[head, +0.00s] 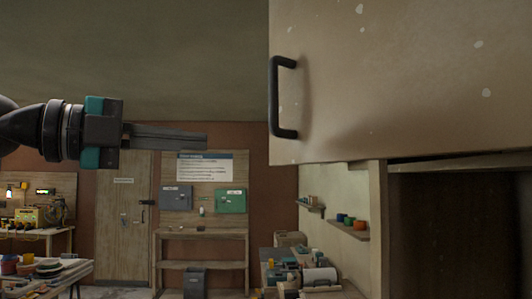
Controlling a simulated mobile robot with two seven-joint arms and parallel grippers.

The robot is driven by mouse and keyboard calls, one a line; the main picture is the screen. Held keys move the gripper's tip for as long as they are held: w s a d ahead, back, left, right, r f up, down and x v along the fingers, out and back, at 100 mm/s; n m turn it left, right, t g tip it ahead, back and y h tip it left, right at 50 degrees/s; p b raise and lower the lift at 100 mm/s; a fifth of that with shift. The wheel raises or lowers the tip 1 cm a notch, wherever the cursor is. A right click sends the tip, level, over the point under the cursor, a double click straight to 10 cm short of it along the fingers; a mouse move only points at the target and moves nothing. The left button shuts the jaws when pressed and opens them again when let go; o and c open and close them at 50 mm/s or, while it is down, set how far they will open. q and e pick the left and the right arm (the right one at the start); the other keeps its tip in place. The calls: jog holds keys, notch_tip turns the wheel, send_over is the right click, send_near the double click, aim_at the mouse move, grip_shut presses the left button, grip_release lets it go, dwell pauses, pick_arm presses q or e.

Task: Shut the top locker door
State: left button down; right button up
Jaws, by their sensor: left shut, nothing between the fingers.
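The top locker door (400,80) is a large tan panel with pale flecks, filling the upper right of the head view. A black bar handle (278,98) is near its left edge. The door's lower left corner reaches out past the locker's side post, so it appears to stand open; its hinge side is not in view. The locker (376,225) shows below it, with a dark interior. My left gripper (205,141) comes in from the left, shut and empty. Its tips point right and are apart from the door's left edge, a little lower than the handle. My right gripper is not in view.
Far behind are a plank door (122,215), a wall board with boxes (204,200), a bench with tools (35,215) at left and a cluttered table (310,280) in the lower middle. Small shelves hold coloured pots (346,219). The space between gripper and door looks clear.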

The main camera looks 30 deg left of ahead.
pick_arm(q)
jog(key=p, duration=0.7)
send_near(282, 148)
jog(key=shift+n, duration=0.4)
jog(key=x, duration=0.5)
jog(key=shift+w+d+r, duration=0.1)
jog(key=shift+w+d, duration=0.1)
jog(key=shift+w, duration=0.1)
jog(key=shift+w+d+p, duration=0.25)
jog(key=shift+w+p, duration=0.15)
jog(key=shift+w, duration=0.1)
jog(key=shift+d, duration=0.15)
